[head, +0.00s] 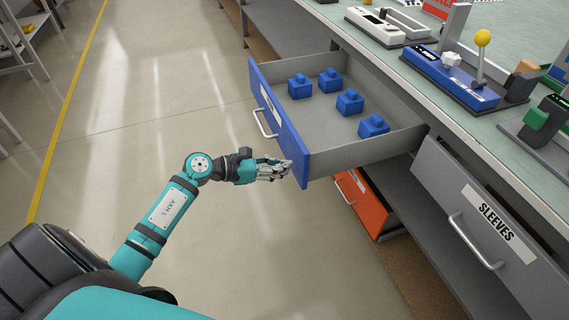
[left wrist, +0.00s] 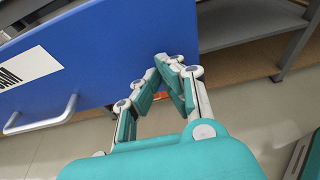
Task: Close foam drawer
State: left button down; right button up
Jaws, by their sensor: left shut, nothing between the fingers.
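The blue-fronted drawer (head: 290,140) is pulled well out from under the bench in the head view, with several blue blocks inside. Its front also fills the upper left of the left wrist view (left wrist: 110,45). There a white label (left wrist: 28,68) ends in letters like "AM", and a bar handle (left wrist: 42,118) shows below it. My left gripper (head: 283,168) is shut and empty, at the lower right end of the blue front. In the left wrist view its fingertips (left wrist: 170,62) are over the front's lower right part; whether they touch it I cannot tell. My right gripper is not in view.
An orange drawer (head: 360,203) stands partly out below. A grey drawer labelled SLEEVES (head: 450,195) is at the right. The bench top (head: 420,85) carries several devices, including one with a yellow-knobbed lever (head: 482,65). The floor at left is clear.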

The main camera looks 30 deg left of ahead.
pick_arm(q)
jog(key=shift+w+d, duration=0.35)
